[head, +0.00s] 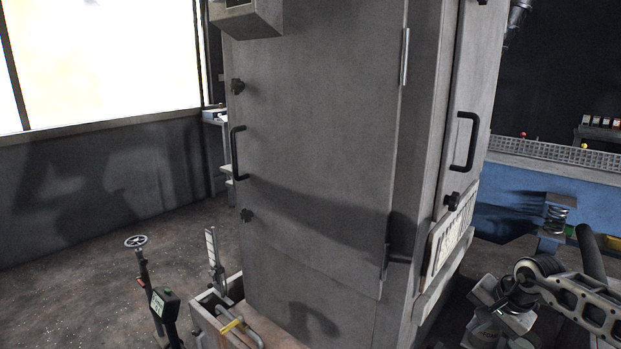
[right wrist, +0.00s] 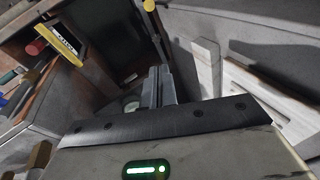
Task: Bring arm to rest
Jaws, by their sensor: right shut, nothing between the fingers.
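My right arm comes in at the lower right of the head view, beside the tall grey cabinet (head: 320,130). Its gripper (head: 492,302) is small and partly cut up by shadow there, to the right of the cabinet's base and apart from its doors. In the right wrist view the fingers (right wrist: 158,86) stand together, shut and empty, beyond the dark edge of the gripper body. My left gripper is in neither view.
The cabinet has black handles (head: 466,142) and fills the middle. A blue machine (head: 520,180) with a spring stands behind my right arm. A handwheel (head: 136,241) on a post and a metal frame (head: 205,312) stand at the lower left. Open floor (head: 75,285) lies farther left.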

